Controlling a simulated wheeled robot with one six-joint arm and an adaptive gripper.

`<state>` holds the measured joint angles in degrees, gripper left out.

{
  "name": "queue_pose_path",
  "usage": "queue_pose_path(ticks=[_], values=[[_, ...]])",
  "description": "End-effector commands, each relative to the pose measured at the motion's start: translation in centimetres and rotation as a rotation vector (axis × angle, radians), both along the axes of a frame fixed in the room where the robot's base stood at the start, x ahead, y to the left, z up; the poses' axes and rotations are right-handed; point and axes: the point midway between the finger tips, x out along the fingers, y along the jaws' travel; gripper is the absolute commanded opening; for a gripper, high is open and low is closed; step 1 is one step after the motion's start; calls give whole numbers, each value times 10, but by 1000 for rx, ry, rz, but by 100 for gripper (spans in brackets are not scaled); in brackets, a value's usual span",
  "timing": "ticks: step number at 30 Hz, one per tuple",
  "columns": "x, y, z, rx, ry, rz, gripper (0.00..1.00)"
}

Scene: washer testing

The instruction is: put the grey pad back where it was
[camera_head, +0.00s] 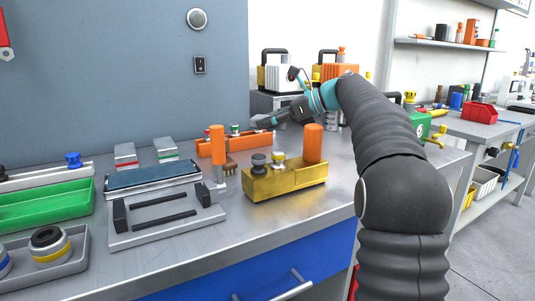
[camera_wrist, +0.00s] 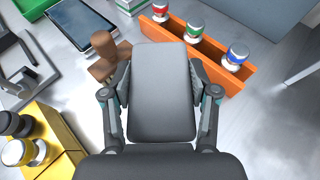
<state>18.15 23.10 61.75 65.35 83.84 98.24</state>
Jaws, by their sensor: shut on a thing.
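The grey pad (camera_wrist: 162,92), a dark grey block with rounded corners, fills the middle of the wrist view. My gripper (camera_wrist: 162,84) is shut on it, with one finger along each side. The pad appears held above the metal workbench, and it hides the surface directly beneath it. In the head view my gripper (camera_head: 284,116) is over the back of the bench, near the orange holder (camera_head: 222,148). The pad cannot be told clearly from the gripper there. The orange holder (camera_wrist: 240,78) has red, green and blue knobbed items and lies to the pad's upper right.
A yellow block (camera_head: 287,184) with knobs stands at the bench front. A brown piece (camera_wrist: 104,66) lies just left of the pad. Left are a dark-screened tablet (camera_head: 152,177) on a grey fixture and a green tray (camera_head: 45,205). Bare bench shows at front right.

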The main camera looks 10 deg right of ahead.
Motion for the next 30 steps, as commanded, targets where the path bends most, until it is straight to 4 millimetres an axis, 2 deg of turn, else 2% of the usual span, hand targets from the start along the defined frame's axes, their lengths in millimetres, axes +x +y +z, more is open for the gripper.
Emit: queue_pose_path(ticks=[6,14,21,30], values=[[-1,0,-40,1,3,0,31],[0,0,-60,0,1,0,31],[-1,0,-89,0,2,0,31],[0,0,-92,0,1,0,31]])
